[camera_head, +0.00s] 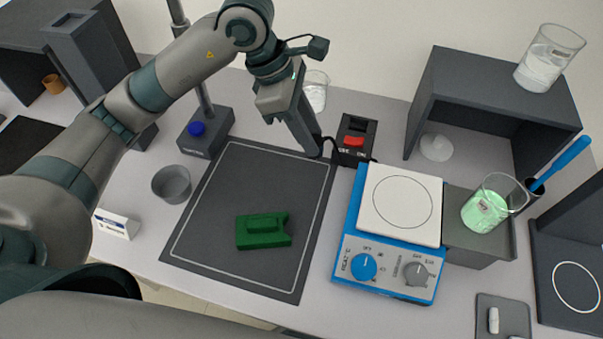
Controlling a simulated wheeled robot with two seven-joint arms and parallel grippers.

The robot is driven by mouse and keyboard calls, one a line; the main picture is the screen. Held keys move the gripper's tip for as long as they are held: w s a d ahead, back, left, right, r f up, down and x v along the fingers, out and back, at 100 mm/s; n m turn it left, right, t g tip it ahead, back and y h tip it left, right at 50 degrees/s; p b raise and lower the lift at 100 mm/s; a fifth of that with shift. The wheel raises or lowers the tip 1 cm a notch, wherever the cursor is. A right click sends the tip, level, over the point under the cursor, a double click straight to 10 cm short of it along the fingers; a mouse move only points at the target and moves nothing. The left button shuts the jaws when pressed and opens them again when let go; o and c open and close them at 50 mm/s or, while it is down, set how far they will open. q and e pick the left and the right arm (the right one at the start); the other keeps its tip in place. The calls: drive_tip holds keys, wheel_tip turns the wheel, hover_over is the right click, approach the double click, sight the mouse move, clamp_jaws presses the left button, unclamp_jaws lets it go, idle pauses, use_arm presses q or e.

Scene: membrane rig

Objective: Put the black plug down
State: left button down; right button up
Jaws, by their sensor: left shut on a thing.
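My left gripper (313,149) reaches down from the upper left to the back right corner of the dark mat (215,215). It is shut on the black plug (319,139), which is mostly hidden by the fingers. The black switch box (355,137) with a red rocker stands just right of the gripper. Whether the plug touches the mat or table is hard to tell. My right gripper is not in view.
A green block (264,231) lies on the mat, whose left part is clear. The blue hotplate (394,232) with a white top stands to the right. A glass beaker (315,92) is behind the gripper. A grey cup (172,184) and a stand base (206,134) are left of the mat.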

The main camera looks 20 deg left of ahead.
use_arm(q)
drive_tip(key=shift+s+a, duration=0.15)
drive_tip(key=shift+f, duration=0.1)
wheel_tip(320, 180, down, 5)
drive_tip(key=shift+r+p, duration=0.15)
drive_tip(key=shift+p, duration=0.8)
drive_tip(key=shift+f, duration=0.5)
drive_tip(key=shift+f, duration=0.1)
